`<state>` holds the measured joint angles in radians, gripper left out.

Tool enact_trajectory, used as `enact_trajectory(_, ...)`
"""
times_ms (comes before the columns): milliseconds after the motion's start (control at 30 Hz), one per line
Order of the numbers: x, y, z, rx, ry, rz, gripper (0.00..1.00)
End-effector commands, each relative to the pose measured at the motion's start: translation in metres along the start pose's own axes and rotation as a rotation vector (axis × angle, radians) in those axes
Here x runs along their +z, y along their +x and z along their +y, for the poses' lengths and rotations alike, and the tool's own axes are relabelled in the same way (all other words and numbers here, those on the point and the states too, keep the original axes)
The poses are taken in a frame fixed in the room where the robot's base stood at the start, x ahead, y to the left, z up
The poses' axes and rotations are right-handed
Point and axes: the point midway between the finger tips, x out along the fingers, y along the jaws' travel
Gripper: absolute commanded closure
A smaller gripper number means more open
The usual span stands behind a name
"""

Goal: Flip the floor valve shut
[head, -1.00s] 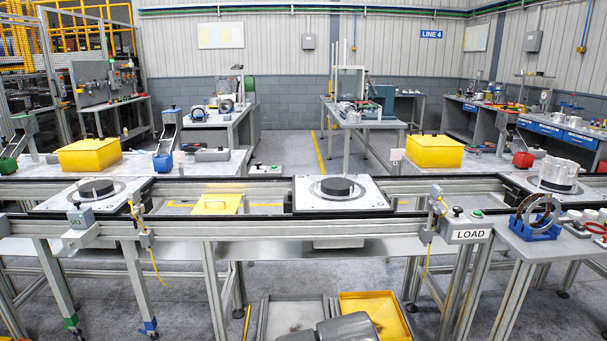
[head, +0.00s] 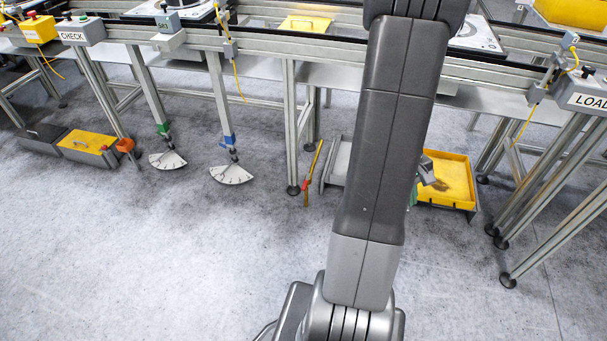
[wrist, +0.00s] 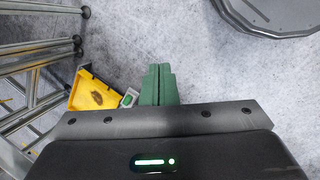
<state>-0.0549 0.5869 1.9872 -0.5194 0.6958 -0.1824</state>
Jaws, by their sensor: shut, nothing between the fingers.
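I cannot tell for sure which thing is the floor valve. Low by the conveyor legs in the head view are two pale fan-shaped plates with marks, a left plate (head: 167,160) below a green collar (head: 163,128) and a right plate (head: 231,174) below a blue collar (head: 229,140). A yellow bar with a red band (head: 313,168) slants near the floor to their right. My gripper (wrist: 158,72) has green fingers, shut and empty, over bare floor in the wrist view. In the head view my arm hides most of it.
A yellow tray with a brown patch (head: 455,170) stands on the right; it also shows in the wrist view (wrist: 90,92). A grey box (wrist: 129,98) appears beside my fingers. Yellow and dark boxes (head: 88,140) lie at left. Conveyor legs stand behind; the front floor is clear.

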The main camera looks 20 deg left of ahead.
Motion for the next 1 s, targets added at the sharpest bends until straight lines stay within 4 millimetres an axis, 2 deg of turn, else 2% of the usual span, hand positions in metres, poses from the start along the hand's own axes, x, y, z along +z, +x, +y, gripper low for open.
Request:
enact_trajectory(33,-0.018,0.029,0.000,-0.001,-0.040,-0.012,1.00)
enact_trajectory(267,-0.084,0.127,0.001,0.005,-0.220,-0.040,1.00)
enact_trajectory(400,-0.119,0.194,-0.007,0.001,-0.332,-0.054,1.00)
enact_trajectory(600,-0.159,0.291,-0.028,-0.013,-0.486,-0.066,1.00)
enact_trajectory(700,-0.172,0.331,-0.039,-0.020,-0.550,-0.070,1.00)
enact_trajectory(833,-0.181,0.367,-0.051,-0.028,-0.606,-0.070,1.00)
enact_trajectory(1000,-0.186,0.385,-0.057,-0.031,-0.639,-0.070,1.00)
